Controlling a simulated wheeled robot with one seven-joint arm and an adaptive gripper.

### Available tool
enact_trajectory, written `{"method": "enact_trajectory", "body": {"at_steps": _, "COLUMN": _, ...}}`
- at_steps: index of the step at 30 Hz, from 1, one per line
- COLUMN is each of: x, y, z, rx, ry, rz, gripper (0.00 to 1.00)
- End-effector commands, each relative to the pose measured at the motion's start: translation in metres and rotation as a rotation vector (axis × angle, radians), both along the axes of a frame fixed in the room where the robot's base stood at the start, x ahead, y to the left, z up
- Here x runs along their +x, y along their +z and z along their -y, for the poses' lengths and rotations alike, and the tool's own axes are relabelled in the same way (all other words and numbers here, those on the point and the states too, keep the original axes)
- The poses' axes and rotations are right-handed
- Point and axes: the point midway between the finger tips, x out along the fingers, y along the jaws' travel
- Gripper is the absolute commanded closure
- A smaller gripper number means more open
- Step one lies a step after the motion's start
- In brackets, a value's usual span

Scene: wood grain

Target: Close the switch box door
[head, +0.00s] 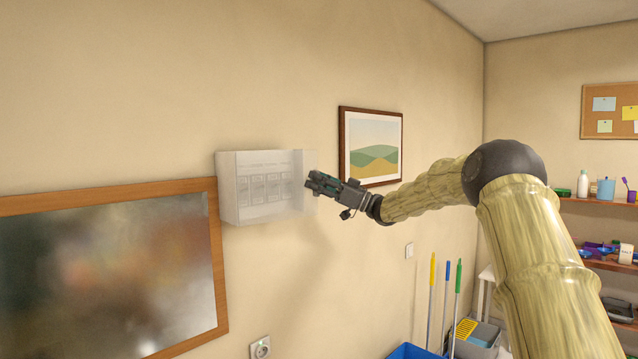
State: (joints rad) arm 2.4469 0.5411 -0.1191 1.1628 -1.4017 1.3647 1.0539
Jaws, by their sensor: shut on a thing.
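The switch box (228,190) is a whitish box mounted on the beige wall, right of the wood-framed panel. Several switches in a row show inside it. Its pale, see-through door (306,162) stands open at the right side of the box, jutting out from it. My gripper (312,184) comes in from the right and is shut on the door at its outer edge. The fingertips overlap the door's middle height, and the exact contact is small and partly hidden.
A framed landscape picture (371,146) hangs right of the box, behind my arm. A wall socket (260,347) is below. Mops (432,300), bins and shelves (600,203) are at right. The space before the box is clear.

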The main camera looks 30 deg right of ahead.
Motion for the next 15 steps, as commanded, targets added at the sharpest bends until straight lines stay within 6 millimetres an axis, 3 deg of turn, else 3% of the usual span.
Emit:
{"method": "enact_trajectory", "body": {"at_steps": 13, "x": -0.0040, "y": 0.0025, "z": -0.0025, "rx": -0.005, "ry": -0.001, "rz": 0.002, "gripper": 1.00}}
{"method": "enact_trajectory", "body": {"at_steps": 14, "x": -0.0040, "y": 0.0026, "z": -0.0028, "rx": -0.005, "ry": -0.001, "rz": 0.002, "gripper": 0.68}}
{"method": "enact_trajectory", "body": {"at_steps": 15, "x": -0.0039, "y": 0.0026, "z": -0.0030, "rx": -0.005, "ry": -0.001, "rz": 0.002, "gripper": 0.60}}
